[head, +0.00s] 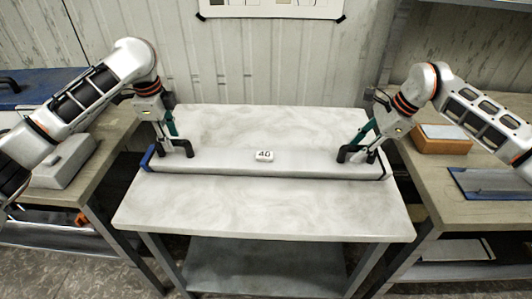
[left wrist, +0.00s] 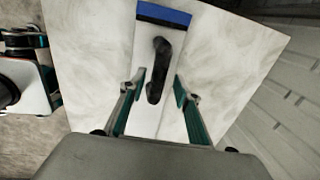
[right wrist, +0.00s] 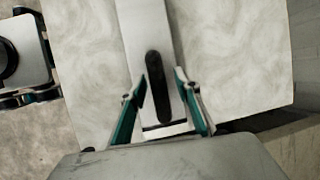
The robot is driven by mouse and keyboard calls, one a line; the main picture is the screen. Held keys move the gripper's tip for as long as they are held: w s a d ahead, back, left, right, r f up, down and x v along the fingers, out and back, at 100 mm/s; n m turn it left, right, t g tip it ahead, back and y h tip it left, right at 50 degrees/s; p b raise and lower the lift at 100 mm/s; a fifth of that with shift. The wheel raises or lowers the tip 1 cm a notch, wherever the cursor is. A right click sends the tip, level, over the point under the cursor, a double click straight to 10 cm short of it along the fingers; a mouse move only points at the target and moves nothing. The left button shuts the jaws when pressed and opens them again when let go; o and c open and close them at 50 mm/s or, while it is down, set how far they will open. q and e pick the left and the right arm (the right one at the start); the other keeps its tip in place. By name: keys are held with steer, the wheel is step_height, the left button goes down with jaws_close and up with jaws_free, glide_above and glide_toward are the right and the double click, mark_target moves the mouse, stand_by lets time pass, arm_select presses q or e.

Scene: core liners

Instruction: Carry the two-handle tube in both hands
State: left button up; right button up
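The two-handle tube (head: 220,162) is long and pale grey, with a blue left end, a dark right end, a black handle near each end and a small "40" label. It lies across the white marble-look table (head: 270,205). My left gripper (head: 176,146) is at the left handle (left wrist: 158,72); in the left wrist view its fingers stand apart either side of it, with gaps. My right gripper (head: 358,146) is at the right handle (right wrist: 156,88); in the right wrist view its fingers also stand apart, the left one close to the handle. Neither appears closed on a handle.
Wooden benches flank the table; the left one holds a grey block (head: 65,162), the right one an orange-brown box (head: 442,140) and a blue-edged tray (head: 490,184). A corrugated wall stands behind. The table is clear in front of and behind the tube.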

steer(key=shift+r, duration=0.15)
arm_select(q)
step_height(320, 180, up, 10)
steer(key=s, duration=0.1)
steer(key=shift+s+f, duration=0.15)
steer(key=shift+s, duration=0.15)
arm_select(e)
steer(key=v, duration=1.1)
steer(key=shift+d+r, duration=0.25)
steer(key=shift+r, duration=0.05)
steer(key=shift+s, duration=0.1)
